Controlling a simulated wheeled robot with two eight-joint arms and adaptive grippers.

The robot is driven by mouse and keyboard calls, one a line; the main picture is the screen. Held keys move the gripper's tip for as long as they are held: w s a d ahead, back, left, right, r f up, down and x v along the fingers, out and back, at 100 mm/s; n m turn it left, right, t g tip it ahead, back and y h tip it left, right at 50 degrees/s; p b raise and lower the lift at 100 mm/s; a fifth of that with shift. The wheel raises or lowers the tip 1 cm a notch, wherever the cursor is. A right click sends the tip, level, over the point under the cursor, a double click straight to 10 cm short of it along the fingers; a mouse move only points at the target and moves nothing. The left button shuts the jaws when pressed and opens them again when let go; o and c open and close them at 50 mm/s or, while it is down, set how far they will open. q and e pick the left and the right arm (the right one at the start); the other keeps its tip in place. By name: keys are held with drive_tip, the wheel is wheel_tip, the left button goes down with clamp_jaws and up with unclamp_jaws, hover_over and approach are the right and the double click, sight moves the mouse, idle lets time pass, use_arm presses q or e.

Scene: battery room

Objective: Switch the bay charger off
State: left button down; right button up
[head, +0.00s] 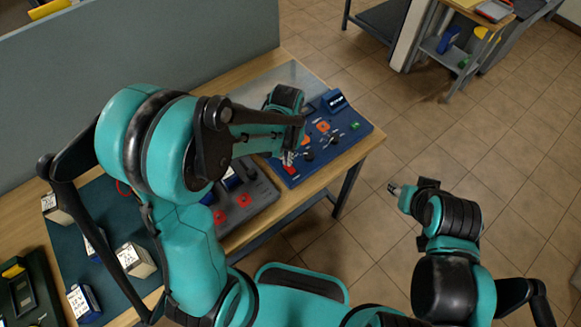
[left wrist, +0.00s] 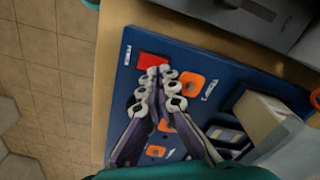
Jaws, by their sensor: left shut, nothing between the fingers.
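The blue charger panel (head: 358,133) lies on the bench under my left gripper (head: 289,158); it also fills much of the left wrist view (left wrist: 125,90). In that wrist view a red switch (left wrist: 149,59) sits at the panel's corner beside a white label that seems to read POWER. My left gripper (left wrist: 160,76) is shut and empty, its fingertips right at the red switch's edge; I cannot tell whether they touch it. An orange part (left wrist: 191,86) is beside the fingers. My right gripper (head: 397,189) hangs over the floor, too small to tell open or shut.
A grey unit with red parts (head: 244,203) stands beside the panel on the wooden bench (head: 372,147). Several small boxes stand on a dark mat (head: 83,258).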

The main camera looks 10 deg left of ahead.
use_arm(q)
drive_tip(key=shift+f+b, duration=0.95)
drive_tip(key=shift+f, duration=0.1)
idle(0.7)
drive_tip(key=shift+r+p, duration=2.7)
drive_tip(key=shift+r, duration=0.85)
drive_tip(key=shift+s+a+r+b, duration=0.15)
drive_tip(key=shift+r+b, duration=0.05)
drive_tip(key=shift+b, duration=0.15)
drive_tip(key=s+a+r+n+t+b, duration=0.1)
drive_tip(key=s+a+r+t+b, duration=0.3)
drive_tip(key=s+t+b, duration=0.3)
drive_tip(key=shift+s+a+n+b, duration=0.2)
drive_tip(key=shift+s+n+b, duration=0.1)
drive_tip(key=shift+s, duration=1.2)
